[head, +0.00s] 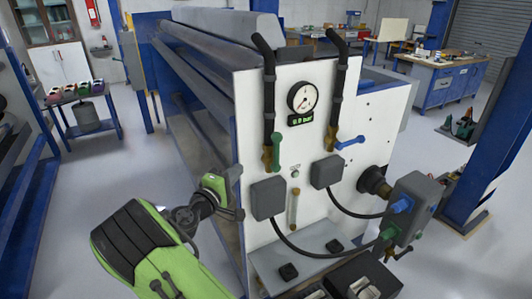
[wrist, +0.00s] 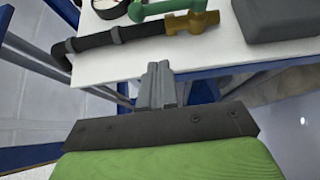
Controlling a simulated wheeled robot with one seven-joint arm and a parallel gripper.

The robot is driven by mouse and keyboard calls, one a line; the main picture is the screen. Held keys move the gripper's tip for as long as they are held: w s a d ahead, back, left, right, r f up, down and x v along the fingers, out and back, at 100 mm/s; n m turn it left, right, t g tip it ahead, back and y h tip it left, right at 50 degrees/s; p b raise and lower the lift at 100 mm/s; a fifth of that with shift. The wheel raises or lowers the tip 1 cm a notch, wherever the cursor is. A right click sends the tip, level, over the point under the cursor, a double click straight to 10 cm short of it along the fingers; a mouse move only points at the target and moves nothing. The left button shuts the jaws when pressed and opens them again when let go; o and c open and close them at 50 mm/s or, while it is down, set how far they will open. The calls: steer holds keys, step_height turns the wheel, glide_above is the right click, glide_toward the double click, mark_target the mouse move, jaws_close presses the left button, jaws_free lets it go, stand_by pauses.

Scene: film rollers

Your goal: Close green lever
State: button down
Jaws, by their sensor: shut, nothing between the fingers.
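The green lever (head: 276,152) sits on a brass valve (head: 266,158) at the lower end of the left black hose, on the machine's white end panel. It lies upright, along the line of the hose. In the wrist view the green lever (wrist: 165,9) shows at the top edge, partly cut off, beside the brass valve (wrist: 192,22). My gripper (head: 234,173) is at the panel's left edge, left of and lower than the lever, and apart from it. In the wrist view my gripper's fingers (wrist: 160,72) are together and empty, pointing towards the panel.
A pressure gauge (head: 302,97) and a blue lever (head: 350,142), lying sideways, are right of the green one. A grey box (head: 268,198) is just below the valve. The black hose (head: 268,85) rises above it. Open floor lies left of the machine.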

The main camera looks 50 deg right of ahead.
steer(key=p, duration=0.2)
glide_toward(276, 153)
steer(key=w+d+r, duration=0.2)
steer(key=w+d, duration=0.1)
steer(key=w, duration=0.2)
steer(key=d, duration=0.2)
steer(key=s+d, duration=0.1)
steer(key=shift+s+f, duration=0.1)
steer(key=shift+f, duration=0.2)
steer(key=shift+d+r+p, duration=0.1)
steer(key=shift+p, duration=0.25)
